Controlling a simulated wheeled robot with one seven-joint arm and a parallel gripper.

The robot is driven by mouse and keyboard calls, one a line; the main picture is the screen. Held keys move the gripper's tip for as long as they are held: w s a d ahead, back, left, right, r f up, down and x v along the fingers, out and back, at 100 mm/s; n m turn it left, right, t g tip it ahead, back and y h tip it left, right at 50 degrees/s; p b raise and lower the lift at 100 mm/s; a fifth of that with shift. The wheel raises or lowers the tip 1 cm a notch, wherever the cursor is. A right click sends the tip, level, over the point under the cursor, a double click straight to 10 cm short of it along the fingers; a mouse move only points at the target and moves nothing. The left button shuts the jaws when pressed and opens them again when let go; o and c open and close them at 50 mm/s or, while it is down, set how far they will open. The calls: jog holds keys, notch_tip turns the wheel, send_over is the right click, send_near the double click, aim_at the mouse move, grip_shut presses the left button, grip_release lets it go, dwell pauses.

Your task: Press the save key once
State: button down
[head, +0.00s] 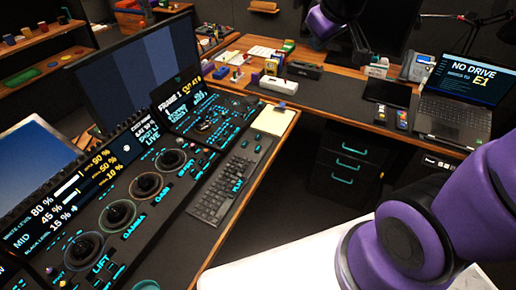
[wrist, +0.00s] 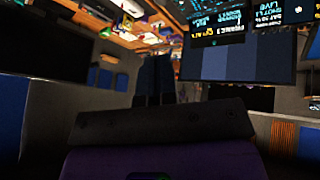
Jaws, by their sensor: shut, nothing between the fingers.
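The control panel (head: 140,190) stands at the left in the head view, with trackballs, small screens and many dark keys with cyan labels. I cannot read which key is the save key. Small key groups lie around the trackballs and by the upper screen (head: 205,112). My gripper (wrist: 153,78) shows in the wrist view as two dark fingers side by side, shut and empty. In the head view part of my purple arm is at the top, above the back desk and well apart from the panel. The panel's lit screens appear upside down at the wrist view's top right.
A large monitor (head: 140,70) rises behind the panel. A keyboard (head: 222,188) and a yellow notepad (head: 274,120) lie to its right. The back desk holds a laptop (head: 458,95), a phone (head: 416,66) and small boxes. A white surface (head: 290,265) is at front right.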

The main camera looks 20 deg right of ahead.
jog(key=w+f+n, duration=0.2)
jog(key=w+f, duration=0.4)
jog(key=w, duration=0.1)
jog(key=n+t+y, duration=0.1)
jog(key=n+y, duration=0.4)
jog(key=n, duration=0.3)
send_over(258, 149)
notch_tip(258, 149, down, 30)
jog(key=shift+f, duration=4.35)
jog(key=shift+f, duration=0.2)
jog(key=shift+f, duration=0.2)
